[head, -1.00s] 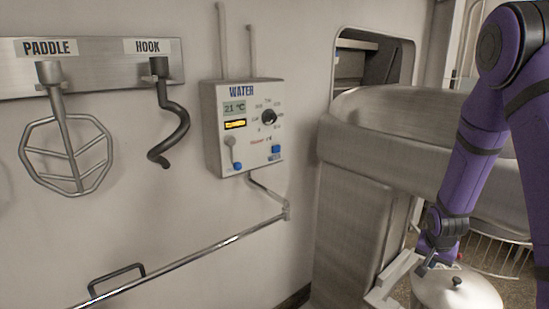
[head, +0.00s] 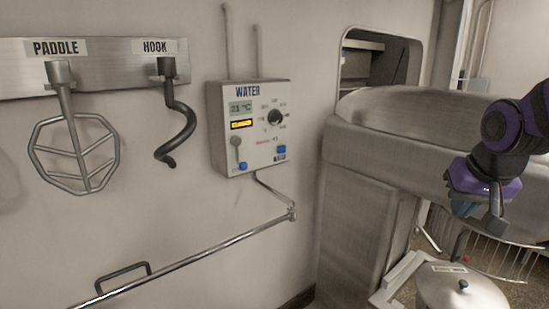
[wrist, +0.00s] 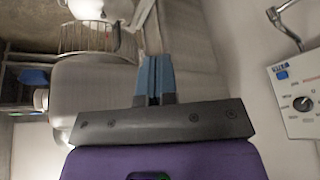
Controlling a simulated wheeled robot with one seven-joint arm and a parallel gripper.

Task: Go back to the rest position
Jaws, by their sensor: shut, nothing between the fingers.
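My gripper (head: 478,212) is at the right of the head view, in front of the big metal mixer, with its fingers pointing down and left. In the wrist view my gripper (wrist: 155,62) shows its two blue-grey fingers together, with nothing between them. The fingers touch nothing that I can see.
The mixer (head: 365,150) stands at the right. A lidded pot (head: 455,292) is below my gripper. A water panel (head: 250,128), a paddle (head: 75,150) and a hook (head: 178,130) are on the left wall, above a rail (head: 190,258). The space before the wall is free.

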